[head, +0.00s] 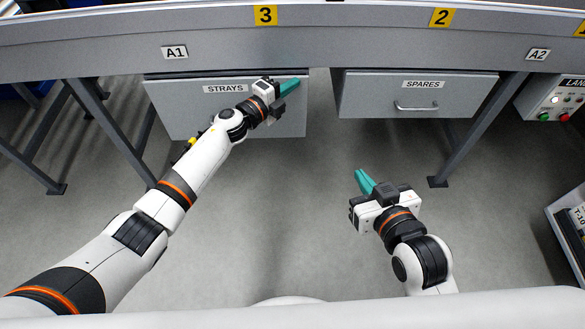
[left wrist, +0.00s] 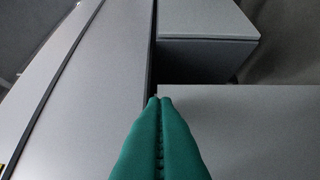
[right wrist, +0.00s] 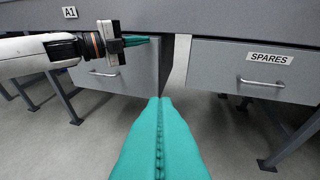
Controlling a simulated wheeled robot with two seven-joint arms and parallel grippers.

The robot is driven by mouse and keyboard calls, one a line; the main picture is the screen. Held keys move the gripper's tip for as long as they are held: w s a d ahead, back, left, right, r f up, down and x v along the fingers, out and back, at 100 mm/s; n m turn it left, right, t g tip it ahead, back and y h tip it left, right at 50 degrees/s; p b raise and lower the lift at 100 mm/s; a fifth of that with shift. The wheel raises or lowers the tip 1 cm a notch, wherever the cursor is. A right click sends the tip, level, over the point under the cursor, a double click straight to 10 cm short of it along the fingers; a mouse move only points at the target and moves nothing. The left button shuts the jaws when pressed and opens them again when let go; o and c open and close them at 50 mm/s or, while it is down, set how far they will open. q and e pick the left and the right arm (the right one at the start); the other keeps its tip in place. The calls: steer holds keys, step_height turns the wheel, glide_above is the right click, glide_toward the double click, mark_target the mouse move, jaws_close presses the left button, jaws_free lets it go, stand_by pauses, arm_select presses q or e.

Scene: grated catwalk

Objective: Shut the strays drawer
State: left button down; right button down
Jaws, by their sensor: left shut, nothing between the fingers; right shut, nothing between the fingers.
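The grey strays drawer (head: 215,115) hangs under the bench at the left, its labelled front facing me. It looks larger than the spares front and seems to stand a little forward; how far out it is, I cannot tell. Its handle (right wrist: 104,73) shows in the right wrist view. My left gripper (head: 297,84) is shut and empty at the upper right of the strays front. In the left wrist view its fingertips (left wrist: 160,98) are by the front's edge; contact is unclear. My right gripper (head: 362,173) is shut and empty, lower, in front of the gap between the drawers.
The grey spares drawer (head: 418,95) hangs to the right, with a handle. The bench edge (head: 330,50) runs above both drawers. Bench legs (head: 480,125) stand on the floor. A control box (head: 560,100) is at the far right. The floor between is clear.

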arm_select(q)
steer(key=shift+w+a+r, duration=0.1)
steer(key=shift+w+r, duration=0.1)
steer(key=shift+w, duration=0.5)
steer(key=shift+r, duration=0.1)
arm_select(e)
steer(key=shift+w+a+r+t, duration=0.2)
steer(key=shift+w+r+t, duration=0.15)
steer(key=shift+r, duration=0.2)
steer(key=shift+w+a+r+t, duration=0.15)
steer(key=shift+w+r+t, duration=0.2)
steer(key=shift+r, duration=0.15)
